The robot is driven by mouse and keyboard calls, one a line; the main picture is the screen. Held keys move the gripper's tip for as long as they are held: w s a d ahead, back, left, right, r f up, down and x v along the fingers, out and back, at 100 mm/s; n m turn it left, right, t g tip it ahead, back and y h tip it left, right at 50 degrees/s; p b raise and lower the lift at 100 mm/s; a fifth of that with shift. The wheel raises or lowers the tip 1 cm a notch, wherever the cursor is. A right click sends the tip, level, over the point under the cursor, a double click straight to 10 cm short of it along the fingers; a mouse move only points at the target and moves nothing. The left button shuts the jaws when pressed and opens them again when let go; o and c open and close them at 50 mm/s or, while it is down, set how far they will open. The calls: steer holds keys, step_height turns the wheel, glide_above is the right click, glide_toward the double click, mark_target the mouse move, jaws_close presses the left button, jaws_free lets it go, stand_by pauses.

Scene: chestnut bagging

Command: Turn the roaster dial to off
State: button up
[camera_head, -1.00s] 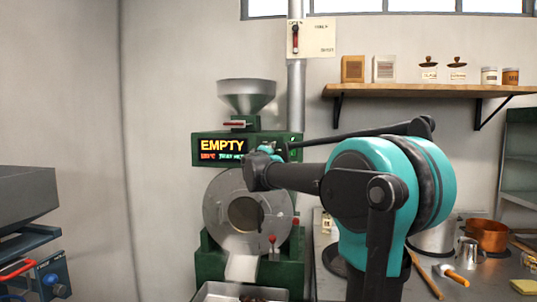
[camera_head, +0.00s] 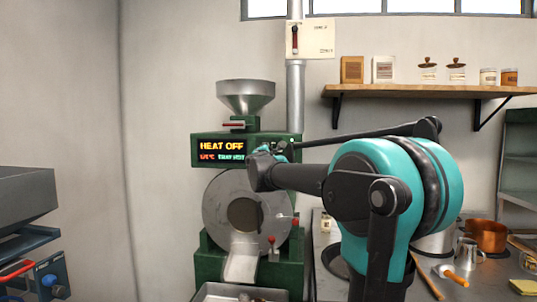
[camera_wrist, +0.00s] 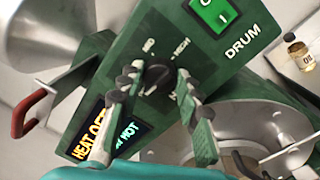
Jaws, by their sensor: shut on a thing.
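The green roaster (camera_head: 212,268) stands against the wall in the head view. Its display (camera_head: 221,151) reads "HEAT OFF", with a smaller line below that appears to say "TRAY HOT". The black dial (camera_wrist: 154,80) is on the green panel in the wrist view, with "MED" and "HIGH" printed around it. My gripper (camera_wrist: 159,77) has a finger on each side of the dial and is shut on it. In the head view my arm hides the dial.
A green DRUM switch (camera_wrist: 214,12) sits close to the dial on the same panel. The metal hopper (camera_head: 246,96) is above, and the round drum front (camera_head: 218,214) is below. A counter with pots, including a copper pot (camera_head: 488,236), is at right.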

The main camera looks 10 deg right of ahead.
steer(key=shift+n, duration=0.9)
steer(key=o, duration=1.2)
steer(key=shift+c, duration=0.2)
steer(key=v, duration=1.2)
steer(key=shift+d, duration=0.1)
